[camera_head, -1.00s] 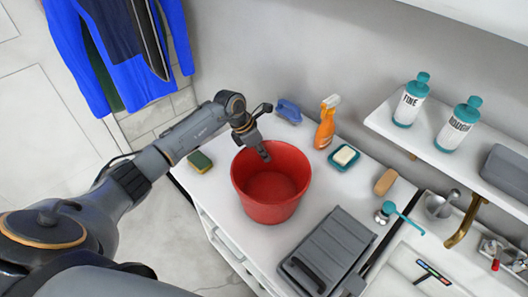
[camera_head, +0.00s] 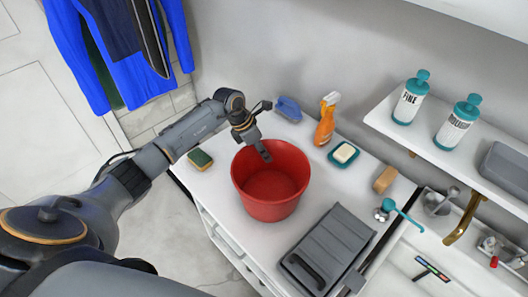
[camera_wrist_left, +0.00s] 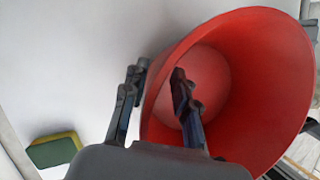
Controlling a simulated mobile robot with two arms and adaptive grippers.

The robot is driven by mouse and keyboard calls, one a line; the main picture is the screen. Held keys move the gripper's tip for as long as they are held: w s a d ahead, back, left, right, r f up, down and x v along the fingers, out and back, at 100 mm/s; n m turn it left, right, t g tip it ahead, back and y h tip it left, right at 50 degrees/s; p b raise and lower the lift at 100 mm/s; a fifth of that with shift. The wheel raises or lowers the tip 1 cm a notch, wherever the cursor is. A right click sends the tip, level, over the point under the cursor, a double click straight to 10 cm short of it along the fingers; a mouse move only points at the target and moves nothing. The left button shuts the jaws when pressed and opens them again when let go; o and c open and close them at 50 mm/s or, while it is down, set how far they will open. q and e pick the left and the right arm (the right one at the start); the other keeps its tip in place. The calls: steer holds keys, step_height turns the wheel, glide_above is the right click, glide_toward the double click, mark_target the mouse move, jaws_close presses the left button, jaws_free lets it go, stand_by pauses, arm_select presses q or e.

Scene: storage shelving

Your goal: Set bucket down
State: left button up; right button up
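The red bucket (camera_head: 270,205) stands upright on the white counter and appears to rest on it. It is empty inside. My left gripper (camera_head: 262,148) is at the bucket's back left rim, pointing down. In the left wrist view, its two fingers (camera_wrist_left: 160,95) straddle the wall of the bucket (camera_wrist_left: 250,90), one outside and one inside. The fingers are apart, with a visible gap between the inner finger and the wall. The gripper looks open. My right gripper is not in view.
On the counter (camera_head: 228,205) are a sponge (camera_head: 200,160), a blue brush (camera_head: 288,109), an orange spray bottle (camera_head: 325,122), a soap dish (camera_head: 343,155) and a grey dustpan-like tray (camera_head: 328,250). A shelf with two bottles and a sink are at right.

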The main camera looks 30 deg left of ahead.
arm_select(q)
steer(key=b+v, duration=0.2)
steer(key=v, duration=0.9)
steer(key=shift+r, duration=0.3)
steer(key=shift+s+a, duration=0.1)
